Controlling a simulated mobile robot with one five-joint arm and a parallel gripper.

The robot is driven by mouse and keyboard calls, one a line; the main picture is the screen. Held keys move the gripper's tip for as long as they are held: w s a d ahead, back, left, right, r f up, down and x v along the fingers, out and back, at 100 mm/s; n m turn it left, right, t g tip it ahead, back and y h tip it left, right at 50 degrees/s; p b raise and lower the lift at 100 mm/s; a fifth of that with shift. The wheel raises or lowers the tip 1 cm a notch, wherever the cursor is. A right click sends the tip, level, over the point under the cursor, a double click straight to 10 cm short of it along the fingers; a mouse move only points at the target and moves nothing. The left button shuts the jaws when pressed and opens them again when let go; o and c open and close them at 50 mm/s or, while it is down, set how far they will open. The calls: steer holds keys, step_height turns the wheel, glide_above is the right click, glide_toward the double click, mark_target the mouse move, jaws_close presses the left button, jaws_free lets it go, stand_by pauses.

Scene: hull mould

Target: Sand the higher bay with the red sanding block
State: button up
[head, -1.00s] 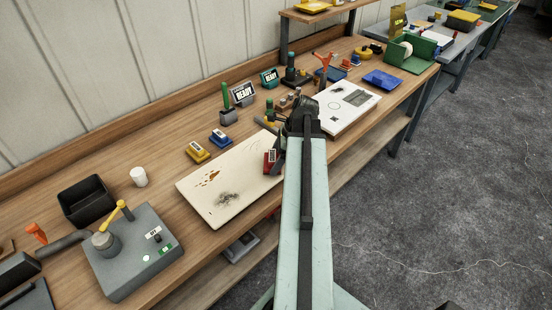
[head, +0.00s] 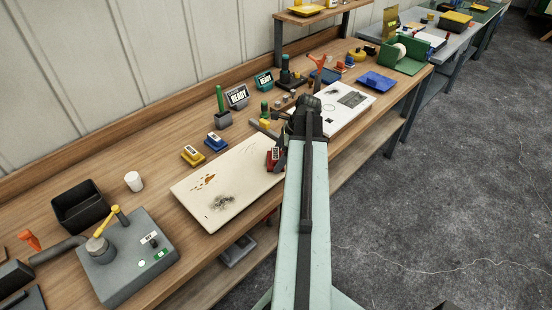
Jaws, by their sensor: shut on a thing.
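The red sanding block (head: 274,158) is in my gripper (head: 282,148), at the right edge of the cream panel (head: 238,165) in the head view. My gripper is shut on it, and my arm hides part of the fingers. I cannot tell whether the block touches the panel. The cream panel has brown spots on its upper left part and a dark smudge near its lower edge. A white panel (head: 335,120) with dark patches and a circle mark lies farther along the bench. I cannot tell which area is the higher bay.
A yellow block (head: 192,155) and a blue block (head: 215,140) sit behind the cream panel. A grey box with a yellow lever (head: 130,265), a black bin (head: 78,205) and a white cup (head: 134,181) are at left. Grey floor lies open at right.

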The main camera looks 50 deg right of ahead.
mark_target(273, 159)
steer(key=shift+s+d+f, duration=0.15)
steer(key=shift+d, duration=1.75)
steer(key=shift+a, duration=1.8)
steer(key=shift+w+a, duration=0.15)
steer(key=shift+a, duration=0.95)
steer(key=shift+w+a, duration=0.15)
steer(key=shift+a, duration=0.9)
steer(key=shift+d, duration=0.1)
step_height(273, 159, up, 6)
steer(key=p, duration=0.5)
steer(key=shift+p, duration=0.4)
